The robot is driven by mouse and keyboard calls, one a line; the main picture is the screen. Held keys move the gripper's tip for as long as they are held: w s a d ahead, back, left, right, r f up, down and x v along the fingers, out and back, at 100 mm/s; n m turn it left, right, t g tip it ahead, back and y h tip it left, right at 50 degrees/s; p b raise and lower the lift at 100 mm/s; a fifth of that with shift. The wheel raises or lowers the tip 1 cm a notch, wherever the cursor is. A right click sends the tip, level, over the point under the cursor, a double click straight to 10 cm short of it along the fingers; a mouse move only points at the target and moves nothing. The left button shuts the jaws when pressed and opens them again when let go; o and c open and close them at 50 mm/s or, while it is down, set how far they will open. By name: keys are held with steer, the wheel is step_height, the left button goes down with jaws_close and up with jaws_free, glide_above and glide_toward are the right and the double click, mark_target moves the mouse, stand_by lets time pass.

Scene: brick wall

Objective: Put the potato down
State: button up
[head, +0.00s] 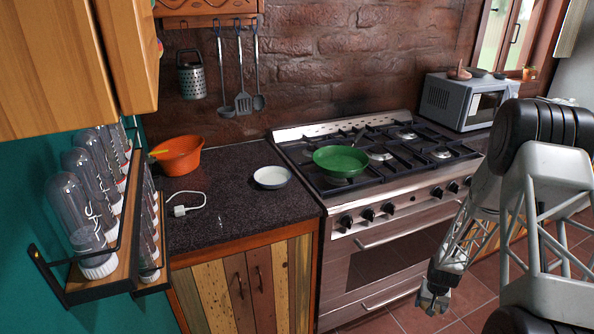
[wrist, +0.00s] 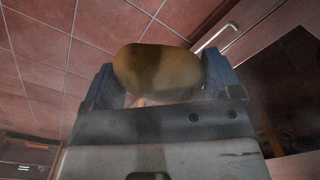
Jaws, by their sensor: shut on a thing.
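The potato (wrist: 158,70) is a brownish-yellow, oval lump in the wrist view, with a dark shadow across its middle. It sits between the two blue-grey fingers of my gripper (wrist: 160,78), which is shut on it. In the head view my gripper (head: 433,300) hangs low in front of the stove, above the tiled floor. The potato cannot be made out clearly in the head view.
The stove (head: 390,210) carries a green pan (head: 341,161). The dark counter (head: 235,215) left of it holds a white bowl (head: 272,177), an orange bowl (head: 178,155) and a white cable (head: 187,208). A microwave (head: 468,100) stands right. Counter space near the front is clear.

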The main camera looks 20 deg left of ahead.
mark_target(273, 181)
steer(key=w+a+r+n, duration=0.2)
steer(key=w+a+r, duration=0.1)
steer(key=a+r, duration=0.75)
steer(key=w+a+r+n, duration=0.1)
steer(key=w+a+r, duration=0.1)
steer(key=a+r, duration=0.8)
steer(key=w+a+r+n, duration=0.25)
steer(key=a+r, duration=0.35)
steer(key=r, duration=0.9)
steer(key=s+a+r+n, duration=0.1)
steer(key=a, duration=0.4)
steer(key=s+a+n, duration=0.1)
steer(key=a, duration=0.4)
steer(key=s+a+r+n, duration=0.1)
steer(key=a, duration=0.4)
steer(key=shift+s+r+n, duration=0.3)
steer(key=shift+s+n, duration=0.05)
steer(key=shift+s, duration=0.05)
steer(key=s+a+n, duration=0.1)
steer(key=s+a, duration=0.1)
steer(key=a, duration=0.3)
steer(key=s+a+r+n, duration=0.1)
steer(key=s+a+n, duration=0.1)
steer(key=a, duration=0.3)
steer(key=s+a+r+n, duration=0.1)
steer(key=s+a, duration=0.2)
steer(key=a, duration=0.2)
steer(key=shift+s+r+n, duration=0.15)
steer(key=shift+r+n, duration=0.1)
steer(key=shift+n, duration=0.05)
